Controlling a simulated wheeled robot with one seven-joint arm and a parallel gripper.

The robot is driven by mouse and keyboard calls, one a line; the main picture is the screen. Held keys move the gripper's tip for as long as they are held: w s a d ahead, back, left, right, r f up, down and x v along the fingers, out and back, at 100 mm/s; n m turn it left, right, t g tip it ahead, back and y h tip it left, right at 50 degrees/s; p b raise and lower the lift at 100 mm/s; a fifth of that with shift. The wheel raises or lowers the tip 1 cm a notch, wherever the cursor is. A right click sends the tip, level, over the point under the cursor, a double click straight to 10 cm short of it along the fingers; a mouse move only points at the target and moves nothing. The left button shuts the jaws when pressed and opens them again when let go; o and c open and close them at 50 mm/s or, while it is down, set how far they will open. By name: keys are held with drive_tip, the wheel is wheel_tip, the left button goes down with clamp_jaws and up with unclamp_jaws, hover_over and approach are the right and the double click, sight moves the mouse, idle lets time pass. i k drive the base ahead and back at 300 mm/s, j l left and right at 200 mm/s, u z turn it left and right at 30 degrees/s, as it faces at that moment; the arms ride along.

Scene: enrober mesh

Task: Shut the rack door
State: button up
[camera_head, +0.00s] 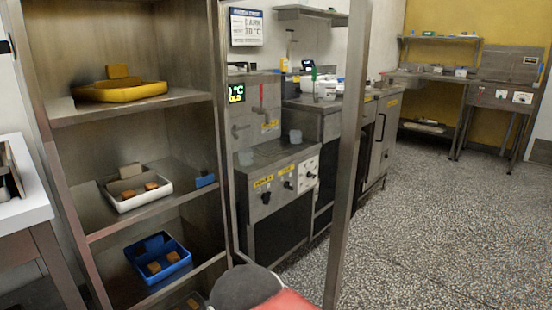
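The rack (133,108) stands at the left, its front uncovered and its shelves in plain sight. The rack door (348,140) appears to stand open at the rack's right side. Its outer upright is a tall metal bar right of the picture's middle, clearly apart from the rack front. The space between this bar and the rack is see-through; I cannot tell whether it holds a clear pane. No handle can be made out. My gripper is not in view; only a rounded grey and red part, probably of my arm, shows at the bottom, near the rack's lower right corner.
The shelves hold a yellow tray (120,92), a white tray (127,205) and a blue tray (170,272), with brown blocks. A white-topped table (22,205) stands left. Metal machines (285,160) stand behind the door. The speckled floor (445,220) at right is clear.

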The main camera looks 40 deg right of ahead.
sight(353, 143)
drive_tip(key=l+u, duration=0.25)
drive_tip(key=l, duration=0.2)
drive_tip(key=k+l+u, duration=0.2)
drive_tip(key=l, duration=0.2)
drive_tip(key=l+u, duration=0.25)
drive_tip(key=l, duration=0.2)
drive_tip(key=k+l+u, duration=0.2)
drive_tip(key=l+u, duration=0.2)
drive_tip(key=l, duration=0.5)
drive_tip(key=k+l+u, duration=0.2)
drive_tip(key=l, duration=0.5)
drive_tip(key=k+j, duration=0.4)
drive_tip(key=k+j+u, duration=0.15)
drive_tip(key=k+j, duration=0.2)
drive_tip(key=j, duration=0.2)
